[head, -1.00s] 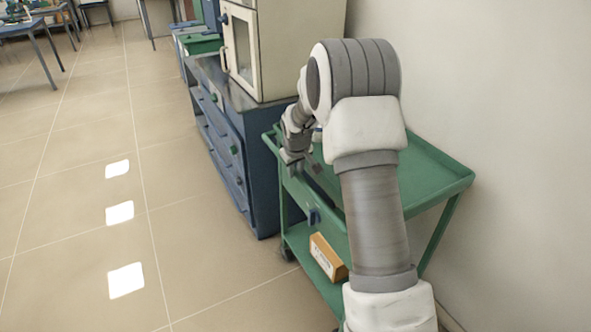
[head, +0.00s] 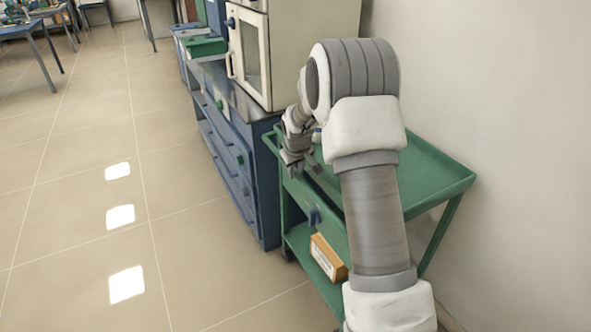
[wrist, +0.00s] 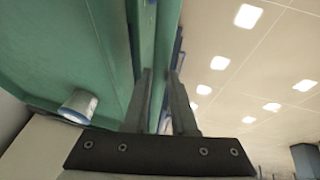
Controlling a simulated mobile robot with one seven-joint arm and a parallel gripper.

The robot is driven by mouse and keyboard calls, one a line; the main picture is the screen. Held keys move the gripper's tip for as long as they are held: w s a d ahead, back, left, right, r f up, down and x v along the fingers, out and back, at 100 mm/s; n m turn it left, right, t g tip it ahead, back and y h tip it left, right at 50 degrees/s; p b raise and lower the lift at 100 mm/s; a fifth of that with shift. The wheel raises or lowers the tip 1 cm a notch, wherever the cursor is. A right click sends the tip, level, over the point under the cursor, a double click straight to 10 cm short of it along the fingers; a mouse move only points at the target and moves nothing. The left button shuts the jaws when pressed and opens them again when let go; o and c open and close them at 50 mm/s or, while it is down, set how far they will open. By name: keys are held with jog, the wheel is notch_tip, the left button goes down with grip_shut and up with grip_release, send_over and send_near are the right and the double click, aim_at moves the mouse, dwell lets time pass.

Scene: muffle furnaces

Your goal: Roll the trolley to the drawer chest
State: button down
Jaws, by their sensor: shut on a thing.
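The green trolley (head: 437,172) stands at the right along the wall, with an upper tray and a lower shelf. My gripper (head: 292,160) is at the trolley's far left corner. In the wrist view, its two fingers (wrist: 160,85) are shut on the green edge of the trolley (wrist: 60,45). The blue drawer chest (head: 264,195) with a dark top stands just beyond the trolley. In the head view the trolley's far end looks close to or against the chest; my arm hides part of this, so contact cannot be told.
A cream furnace (head: 295,55) stands on the chest. An orange-brown box (head: 328,257) lies on the trolley's lower shelf. A white cup (wrist: 79,105) is on the upper tray. The wall (head: 500,100) is close on the right. The tiled floor (head: 90,220) at left is clear.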

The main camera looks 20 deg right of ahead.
jog(key=shift+w+a+r, duration=0.1)
jog(key=shift+w+r, duration=0.05)
jog(key=shift+w, duration=0.15)
jog(key=c, duration=0.7)
grip_release()
jog(key=p+v, duration=0.3)
jog(key=v, duration=1.4)
jog(key=shift+s, duration=0.2)
